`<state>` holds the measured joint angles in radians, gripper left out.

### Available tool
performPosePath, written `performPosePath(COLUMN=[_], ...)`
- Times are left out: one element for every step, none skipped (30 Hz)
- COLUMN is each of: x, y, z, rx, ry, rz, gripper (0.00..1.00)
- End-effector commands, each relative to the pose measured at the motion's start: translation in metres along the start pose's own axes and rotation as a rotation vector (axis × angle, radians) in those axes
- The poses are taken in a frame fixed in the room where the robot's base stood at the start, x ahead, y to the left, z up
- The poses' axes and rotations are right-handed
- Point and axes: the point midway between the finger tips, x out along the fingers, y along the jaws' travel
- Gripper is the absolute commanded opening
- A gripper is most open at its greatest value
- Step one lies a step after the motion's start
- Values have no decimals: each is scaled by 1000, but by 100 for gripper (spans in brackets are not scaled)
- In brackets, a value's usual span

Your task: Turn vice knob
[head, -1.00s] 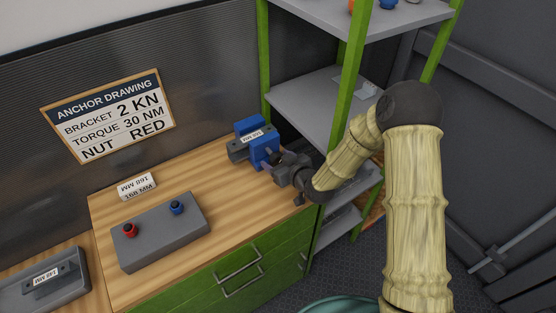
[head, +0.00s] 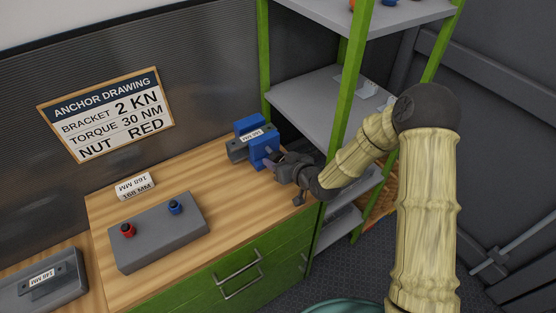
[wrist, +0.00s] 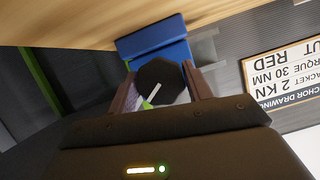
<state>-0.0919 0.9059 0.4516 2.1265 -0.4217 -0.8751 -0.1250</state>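The blue and grey vice (head: 262,147) with a white label stands on the wooden bench at its back right corner. In the wrist view, its blue jaw (wrist: 155,42) appears at the top, behind the dark faceted vice knob (wrist: 160,78). The knob bears a white mark and a green mark. My gripper (head: 276,163) is at the knob on the vice's right side. In the wrist view, my gripper's fingers (wrist: 160,92) lie close against both sides of the knob. In the head view, my gripper hides most of the knob.
A grey box (head: 160,232) with a red and a blue knob sits on the bench. A grey part (head: 45,284) lies at lower left. The green-post shelf (head: 310,100) stands close behind and right of my gripper. A drawing sign (head: 108,115) hangs on the wall.

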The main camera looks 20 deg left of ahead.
Motion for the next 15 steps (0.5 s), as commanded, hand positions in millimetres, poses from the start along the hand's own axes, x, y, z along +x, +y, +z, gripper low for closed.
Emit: performPosePath(x=[0,0,0,0,0,0,0,0,0,0,0,-1,-2,-4,-7], y=[1,1,1,0,0,0,0,0,0,0,0,0,0,0,0], z=[1,0,0,0,0,0,0,0,0,0,0,0,0,-1,-1], rx=[0,0,0,0,0,-1,-1,-1,-1,-1,-1,-1,-2,-2,-2], ry=[-1,-1,-1,0,0,0,0,1,1,1,1,1,2,2,3], rz=[2,1,1,1,1,1,0,0,0,0,0,0,0,1,1], gripper=[60,66,68,68,68,68,68,68,68,68,68,68,68,68,68])
